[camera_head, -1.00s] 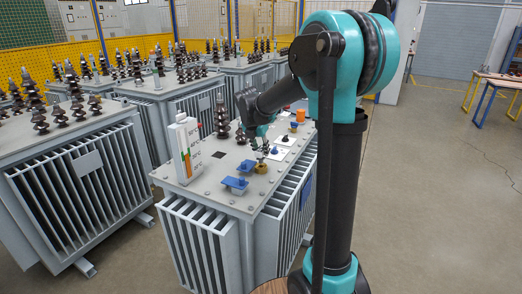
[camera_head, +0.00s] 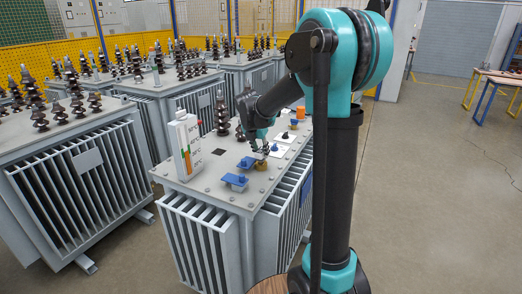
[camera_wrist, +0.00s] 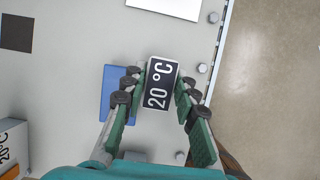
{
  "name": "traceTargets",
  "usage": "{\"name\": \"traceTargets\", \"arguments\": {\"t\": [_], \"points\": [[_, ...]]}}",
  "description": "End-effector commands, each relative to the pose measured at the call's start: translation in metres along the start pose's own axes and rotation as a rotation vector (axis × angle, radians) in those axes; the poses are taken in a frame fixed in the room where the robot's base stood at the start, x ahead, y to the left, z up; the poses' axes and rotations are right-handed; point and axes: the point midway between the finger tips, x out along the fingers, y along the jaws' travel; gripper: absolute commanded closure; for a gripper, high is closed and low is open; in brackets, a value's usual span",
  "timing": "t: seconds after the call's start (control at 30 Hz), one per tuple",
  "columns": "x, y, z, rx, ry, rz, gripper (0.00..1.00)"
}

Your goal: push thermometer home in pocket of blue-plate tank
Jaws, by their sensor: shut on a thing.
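The thermometer (camera_wrist: 161,84) shows in the wrist view as a dark block face marked "20 °C" with a light edge. My gripper (camera_wrist: 157,92) is shut on it, one finger on each side. In the head view my gripper (camera_head: 262,152) is low over the top of the grey tank (camera_head: 215,193), close above a brass-coloured fitting (camera_head: 262,166). A blue plate (camera_head: 306,190) is on the tank's right side. The thermometer hides what lies under it in the wrist view, so I cannot tell how deep it sits.
A blue fitting (camera_head: 236,182) stands near the tank's front edge, and another blue piece (camera_wrist: 114,92) is beside the left finger. White plates and an orange part (camera_head: 300,112) lie farther back. Dark insulators (camera_head: 222,115) stand behind.

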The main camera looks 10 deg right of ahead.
Motion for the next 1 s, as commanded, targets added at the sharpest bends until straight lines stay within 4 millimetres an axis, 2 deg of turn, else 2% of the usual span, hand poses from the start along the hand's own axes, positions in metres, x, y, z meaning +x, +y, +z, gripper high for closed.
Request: {"name": "traceTargets", "arguments": {"t": [0.47, 0.5, 0.63, 0.67, 1.0], "points": [[0.0099, -0.0001, -0.0042, 0.000, 0.000, 0.000, 1.00], [0.0095, -0.0001, -0.0041, 0.000, 0.000, 0.000, 0.67], [0.0094, -0.0001, -0.0040, 0.000, 0.000, 0.000, 0.51], [0.0094, -0.0001, -0.0040, 0.000, 0.000, 0.000, 0.47], [0.0068, 0.0001, -0.0040, 0.000, 0.000, 0.000, 0.47]]}}
